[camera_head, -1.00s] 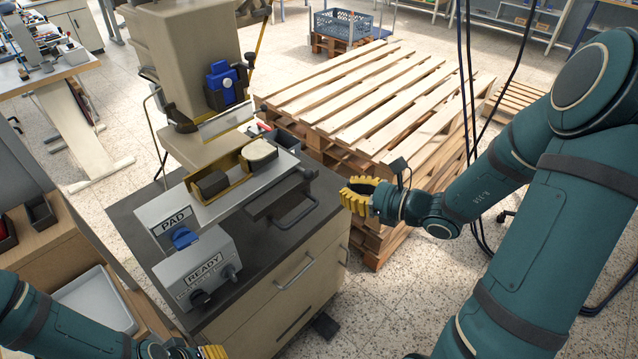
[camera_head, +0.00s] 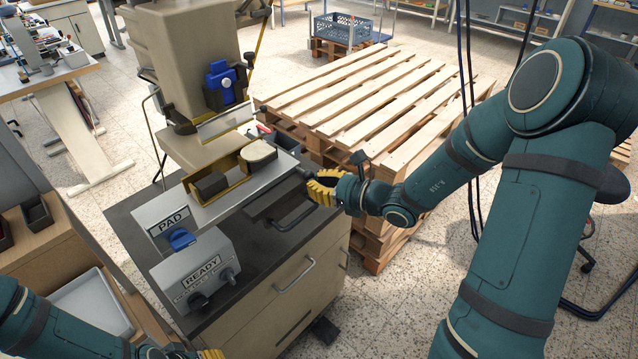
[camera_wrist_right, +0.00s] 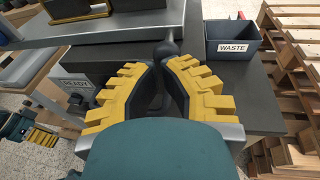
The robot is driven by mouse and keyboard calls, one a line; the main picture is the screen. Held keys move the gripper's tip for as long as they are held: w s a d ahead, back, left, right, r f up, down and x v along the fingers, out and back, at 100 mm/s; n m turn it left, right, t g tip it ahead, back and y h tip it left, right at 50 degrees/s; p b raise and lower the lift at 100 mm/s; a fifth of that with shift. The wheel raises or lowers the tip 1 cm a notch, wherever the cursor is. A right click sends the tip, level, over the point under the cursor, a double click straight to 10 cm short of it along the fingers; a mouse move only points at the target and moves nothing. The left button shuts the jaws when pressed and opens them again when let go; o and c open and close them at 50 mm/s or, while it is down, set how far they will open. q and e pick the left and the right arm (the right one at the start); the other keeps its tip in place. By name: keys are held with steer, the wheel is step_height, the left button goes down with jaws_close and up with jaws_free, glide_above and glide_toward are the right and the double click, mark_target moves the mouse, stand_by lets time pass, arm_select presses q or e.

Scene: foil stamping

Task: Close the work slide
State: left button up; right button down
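The work slide (camera_head: 212,212) is a light metal plate at the front of the press (camera_head: 190,60). It carries a dark block (camera_head: 209,187) and a cream-topped block (camera_head: 258,152). A dark ball knob sits at its right end; the right wrist view shows the knob (camera_wrist_right: 168,50) and the plate's edge (camera_wrist_right: 100,30). My right gripper (camera_head: 316,184), with yellow fingers, is beside that knob. In the right wrist view its fingers (camera_wrist_right: 160,75) are apart, with the knob just beyond the gap between their tips; contact is unclear. My left gripper (camera_head: 212,354) is mostly cut off at the bottom edge.
A dark-topped cabinet (camera_head: 135,240) bears the press and a control box (camera_head: 205,265) labelled READY. A black bin (camera_wrist_right: 232,48) labelled WASTE stands right of the knob. Stacked wooden pallets (camera_head: 370,95) stand close behind my right gripper.

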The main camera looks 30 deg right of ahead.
steer(key=w+a+b, duration=0.1)
steer(key=w+a, duration=0.1)
steer(key=w, duration=0.3)
steer(key=w+a, duration=0.2)
steer(key=w, duration=0.3)
steer(key=w+a+b, duration=0.1)
steer(key=w+a, duration=0.1)
steer(key=w, duration=0.3)
steer(key=shift+w+b, duration=0.3)
steer(key=shift+w, duration=0.5)
steer(key=shift+a, duration=0.1)
steer(key=shift+r, duration=0.1)
